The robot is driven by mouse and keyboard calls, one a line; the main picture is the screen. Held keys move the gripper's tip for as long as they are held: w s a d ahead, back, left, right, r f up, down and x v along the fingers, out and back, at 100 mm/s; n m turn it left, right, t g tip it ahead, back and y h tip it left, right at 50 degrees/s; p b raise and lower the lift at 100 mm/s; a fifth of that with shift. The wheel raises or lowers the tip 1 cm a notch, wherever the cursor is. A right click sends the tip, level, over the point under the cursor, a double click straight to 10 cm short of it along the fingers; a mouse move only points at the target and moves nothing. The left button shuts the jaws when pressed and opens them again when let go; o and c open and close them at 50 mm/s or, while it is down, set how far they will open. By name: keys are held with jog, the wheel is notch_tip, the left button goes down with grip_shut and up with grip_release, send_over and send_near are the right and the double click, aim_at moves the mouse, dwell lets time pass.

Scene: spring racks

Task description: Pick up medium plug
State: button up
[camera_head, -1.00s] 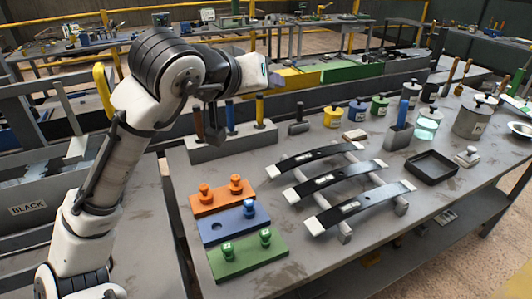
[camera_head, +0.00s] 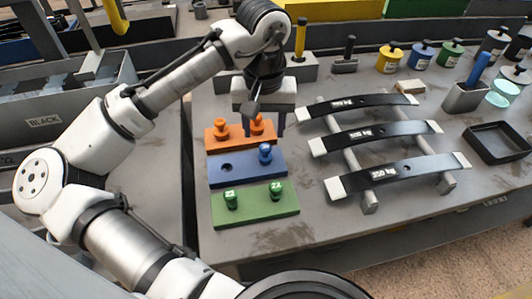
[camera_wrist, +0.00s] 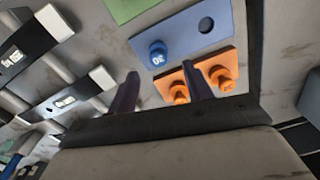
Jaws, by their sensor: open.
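The blue block (camera_head: 245,172) holds one blue plug (camera_head: 265,153) at its right and has an empty hole at its left. An orange block (camera_head: 238,142) behind it holds two orange plugs (camera_head: 220,127). A green block (camera_head: 255,209) in front holds two green plugs (camera_head: 231,199). Which size is medium is not marked legibly. My gripper (camera_head: 264,131) is open and empty, pointing down over the orange block. In the wrist view, the blue plug (camera_wrist: 158,54) shows beyond and between my spread fingers (camera_wrist: 160,80); the right finger partly covers the orange plugs (camera_wrist: 220,77).
Several black leaf springs (camera_head: 375,133) lie on a rack right of the blocks. A black tray (camera_head: 500,142) and a grey holder (camera_head: 464,98) stand further right. A tool rack (camera_head: 303,69) and coloured weights (camera_head: 388,58) stand behind. The bench is clear in front of the springs.

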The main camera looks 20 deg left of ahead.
aim_at(266, 147)
jog(key=shift+d+f+p, duration=0.15)
jog(key=shift+f+p, duration=0.35)
jog(key=shift+f, duration=2.8)
jog(key=c, duration=0.9)
